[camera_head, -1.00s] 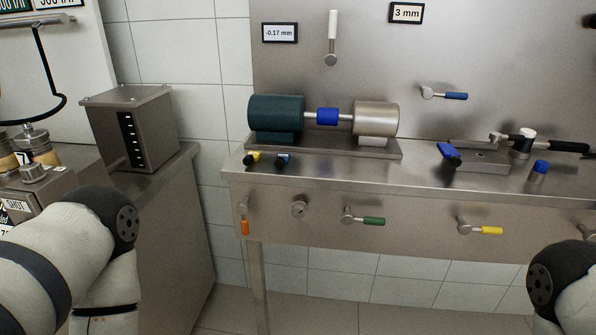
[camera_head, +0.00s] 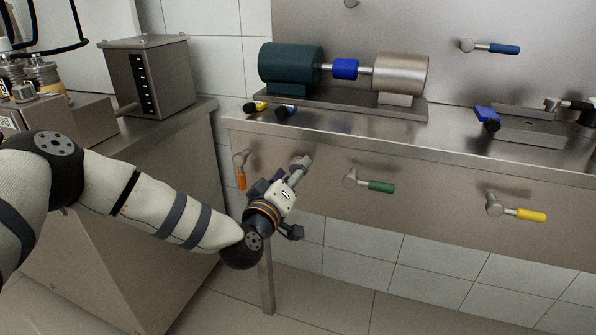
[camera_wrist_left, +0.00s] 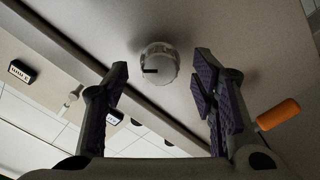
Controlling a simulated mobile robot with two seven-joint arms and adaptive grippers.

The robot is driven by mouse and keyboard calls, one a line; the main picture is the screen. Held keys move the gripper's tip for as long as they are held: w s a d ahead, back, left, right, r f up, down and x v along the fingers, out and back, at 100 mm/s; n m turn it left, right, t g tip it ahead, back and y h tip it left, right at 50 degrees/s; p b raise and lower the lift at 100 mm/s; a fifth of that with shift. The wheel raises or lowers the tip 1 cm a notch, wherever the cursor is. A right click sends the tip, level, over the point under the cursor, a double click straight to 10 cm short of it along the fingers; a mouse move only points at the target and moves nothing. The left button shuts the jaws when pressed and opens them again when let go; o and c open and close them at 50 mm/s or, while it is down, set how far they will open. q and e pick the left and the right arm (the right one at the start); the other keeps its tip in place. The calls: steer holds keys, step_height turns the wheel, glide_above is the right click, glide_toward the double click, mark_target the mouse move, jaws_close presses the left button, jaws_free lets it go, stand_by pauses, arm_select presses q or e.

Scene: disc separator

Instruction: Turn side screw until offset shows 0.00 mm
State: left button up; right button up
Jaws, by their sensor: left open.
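A round metal knob (camera_head: 299,161) sits on the front panel of the steel bench, below the motor assembly. In the left wrist view the knob (camera_wrist_left: 158,65) shows a short dark mark on its face. My left gripper (camera_head: 291,172) is at the knob, partly covering it. In the left wrist view my left gripper (camera_wrist_left: 162,64) is open, its jaws on either side of the knob with gaps visible. A yellow-tipped screw (camera_head: 256,107) and a blue-tipped screw (camera_head: 286,111) are beside the motor base. No readable offset display is in view. My right gripper is not in view.
An orange-handled lever (camera_head: 241,180) is close left of the knob, and a green-handled one (camera_head: 380,187) is to its right. A yellow-handled lever (camera_head: 530,215) is farther right. The teal cylinder (camera_head: 290,65) stands on the bench above. Bench leg (camera_head: 266,285) runs below.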

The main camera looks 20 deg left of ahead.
arm_select(q)
steer(key=shift+w, duration=1.3)
steer(key=shift+d, duration=0.1)
steer(key=c, duration=1.1)
steer(key=shift+c, duration=0.2)
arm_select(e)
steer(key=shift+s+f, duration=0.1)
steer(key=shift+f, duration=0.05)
arm_select(q)
steer(key=shift+r, duration=0.1)
